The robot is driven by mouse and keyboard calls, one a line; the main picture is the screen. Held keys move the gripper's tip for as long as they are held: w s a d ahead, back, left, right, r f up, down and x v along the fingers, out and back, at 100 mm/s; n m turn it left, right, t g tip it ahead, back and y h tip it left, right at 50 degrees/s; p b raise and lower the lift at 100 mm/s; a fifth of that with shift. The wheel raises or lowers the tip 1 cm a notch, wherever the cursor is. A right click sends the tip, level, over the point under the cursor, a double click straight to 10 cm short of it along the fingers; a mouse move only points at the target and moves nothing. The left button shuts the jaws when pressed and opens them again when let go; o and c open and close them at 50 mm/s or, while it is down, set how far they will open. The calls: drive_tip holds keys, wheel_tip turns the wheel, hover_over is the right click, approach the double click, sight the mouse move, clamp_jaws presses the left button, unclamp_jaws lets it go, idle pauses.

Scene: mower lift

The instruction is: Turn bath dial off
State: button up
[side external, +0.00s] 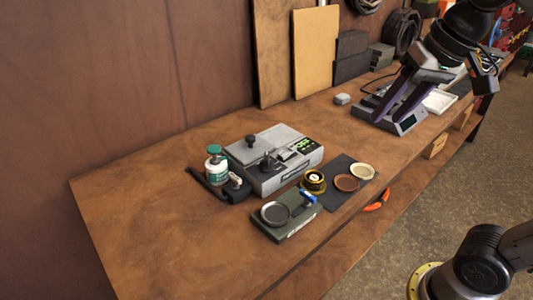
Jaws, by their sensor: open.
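A grey lidded box (278,160), which looks like the bath, stands on the bench left of centre. It has a black knob (250,140) on its lid, a green lit display (303,144) at its right and a dark upright knob (267,160) at its front. I cannot tell for sure which knob is the dial, or its setting. My gripper (388,114) is at the upper right, with purple fingers open and pointing down over a grey device (404,124). It is well apart from the box. Whether the fingers touch the device is unclear.
A green-capped bottle (216,168) stands left of the box. A dark tray with a round dish (275,213), a brass ring (313,181) and a dark mat (340,198) with two discs lie in front. Boards (315,50) lean behind. The bench's left end is clear.

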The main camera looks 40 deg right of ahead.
drive_tip(key=w+r+m+g, duration=0.15)
drive_tip(key=w+r, duration=0.25)
drive_tip(key=w, duration=0.6)
drive_tip(key=m+g, duration=0.2)
drive_tip(key=g, duration=0.1)
hover_over(266, 156)
wheel_tip(266, 156, down, 13)
wheel_tip(266, 156, down, 14)
drive_tip(key=shift+d+f, duration=0.1)
drive_tip(key=shift+c, duration=0.2)
clamp_jaws()
